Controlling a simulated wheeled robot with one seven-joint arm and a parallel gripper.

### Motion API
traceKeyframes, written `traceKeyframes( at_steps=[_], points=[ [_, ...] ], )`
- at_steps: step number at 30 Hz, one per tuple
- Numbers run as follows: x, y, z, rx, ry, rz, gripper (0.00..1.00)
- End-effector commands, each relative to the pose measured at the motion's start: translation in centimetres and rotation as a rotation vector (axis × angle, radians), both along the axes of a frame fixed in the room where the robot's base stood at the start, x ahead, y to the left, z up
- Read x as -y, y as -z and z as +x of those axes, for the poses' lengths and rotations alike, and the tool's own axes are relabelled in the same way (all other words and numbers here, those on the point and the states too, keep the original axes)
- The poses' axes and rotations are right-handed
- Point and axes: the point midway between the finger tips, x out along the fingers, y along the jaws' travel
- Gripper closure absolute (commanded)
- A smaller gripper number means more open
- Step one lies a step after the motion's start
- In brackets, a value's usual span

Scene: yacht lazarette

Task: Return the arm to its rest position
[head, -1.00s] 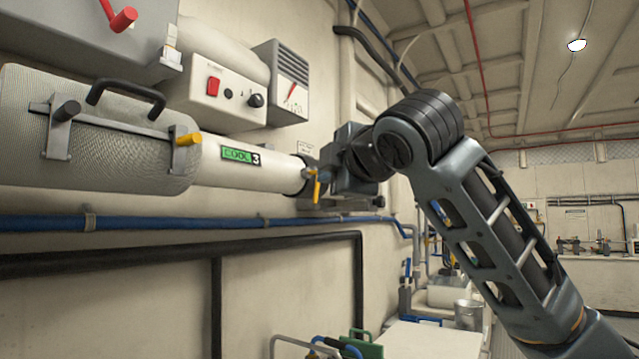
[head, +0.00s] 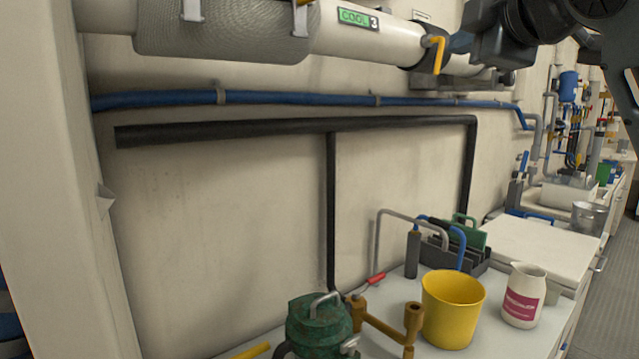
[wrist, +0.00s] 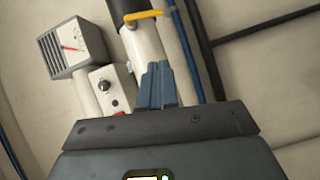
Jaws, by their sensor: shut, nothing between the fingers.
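My arm shows at the top right of the head view, partly cut off by the frame edge. My gripper (head: 459,42) points left toward the wall, near a yellow valve handle (head: 438,55) on the white pipe (head: 350,38). In the wrist view my gripper's two blue-grey fingers (wrist: 158,84) are together, with nothing between them. The yellow handle also shows beyond them in the wrist view (wrist: 148,15). I cannot tell how far the fingertips are from the handle.
A blue pipe (head: 300,98) and a black pipe (head: 240,132) run along the wall. Below, the counter holds a green pump (head: 318,325), a yellow bucket (head: 452,312), a white jug (head: 523,297) and a tool caddy (head: 470,262). Open floor (head: 615,285) lies at the right.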

Motion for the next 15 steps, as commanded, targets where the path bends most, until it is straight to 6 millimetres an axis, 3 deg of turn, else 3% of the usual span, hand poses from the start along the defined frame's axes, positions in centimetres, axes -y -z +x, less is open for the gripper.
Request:
traceKeyframes(
  at_steps=[8, 15],
  points=[
    [-1.7, 7.8, 0.7, -0.002, -0.098, 0.316, 1.00],
    [-2.9, 14.8, -0.2, -0.003, -0.133, 0.585, 1.00]
  ],
)
